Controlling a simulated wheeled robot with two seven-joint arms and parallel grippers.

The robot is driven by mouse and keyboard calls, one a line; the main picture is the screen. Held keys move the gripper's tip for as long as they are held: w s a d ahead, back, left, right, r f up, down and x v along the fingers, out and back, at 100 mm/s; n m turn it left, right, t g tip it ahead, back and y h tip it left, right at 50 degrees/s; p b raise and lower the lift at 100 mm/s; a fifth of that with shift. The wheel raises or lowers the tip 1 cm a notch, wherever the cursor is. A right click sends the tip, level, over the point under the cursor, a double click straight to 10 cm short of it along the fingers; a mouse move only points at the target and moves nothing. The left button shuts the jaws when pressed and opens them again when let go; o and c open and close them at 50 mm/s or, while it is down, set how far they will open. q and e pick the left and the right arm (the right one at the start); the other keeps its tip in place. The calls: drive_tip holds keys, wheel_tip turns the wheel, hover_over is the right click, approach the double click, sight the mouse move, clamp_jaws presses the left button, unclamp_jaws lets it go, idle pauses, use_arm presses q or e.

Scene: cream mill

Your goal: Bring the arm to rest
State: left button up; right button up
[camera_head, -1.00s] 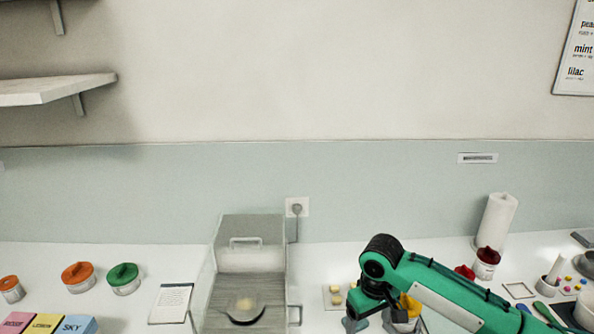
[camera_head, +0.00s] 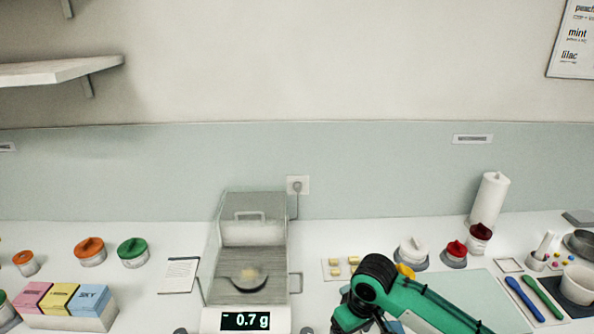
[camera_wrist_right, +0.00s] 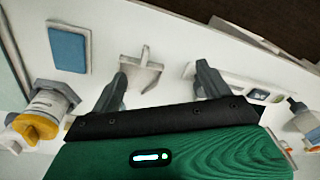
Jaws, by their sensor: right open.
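My right arm (camera_head: 405,297) is green and comes in from the lower right of the head view, over the front of the counter. Its gripper end lies low in that view, partly hidden by the arm. In the right wrist view the right gripper (camera_wrist_right: 160,85) has its two dark fingers wide apart with nothing between them. A pale scoop-like item (camera_wrist_right: 140,70) lies beyond the fingers, apart from them. My left gripper is in neither view.
A balance (camera_head: 247,320) reading -0.7 g stands left of my arm, with a dish (camera_head: 247,284) inside. Orange (camera_head: 90,247) and green lidded jars (camera_head: 132,250) stand farther left. A blue spatula (camera_head: 524,299) and white bowl (camera_head: 578,285) lie to the right.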

drive_tip(key=shift+t+y, duration=0.3)
drive_tip(key=shift+y, duration=0.5)
drive_tip(key=s+a+f, duration=0.2)
drive_tip(key=s, duration=0.1)
drive_tip(key=s+a+f, duration=0.1)
drive_tip(key=shift+s, duration=0.3)
drive_tip(key=s+d+f+m+t+h, duration=0.1)
drive_tip(key=s+d+f+m, duration=0.1)
drive_tip(key=s+d, duration=0.65)
drive_tip(key=s+d+f+m+t+h, duration=0.15)
drive_tip(key=s+d, duration=0.35)
drive_tip(key=s, duration=0.6)
wheel_tip(320, 180, down, 34)
drive_tip(key=s+g, duration=0.2)
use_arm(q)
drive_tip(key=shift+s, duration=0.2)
use_arm(e)
drive_tip(key=s+d+f, duration=0.2)
drive_tip(key=s+f, duration=0.6)
drive_tip(key=s, duration=0.1)
drive_tip(key=s+d+f, duration=0.1)
drive_tip(key=s+f, duration=0.8)
drive_tip(key=shift+s+d+f+g, duration=0.2)
drive_tip(key=shift+d+g, duration=0.15)
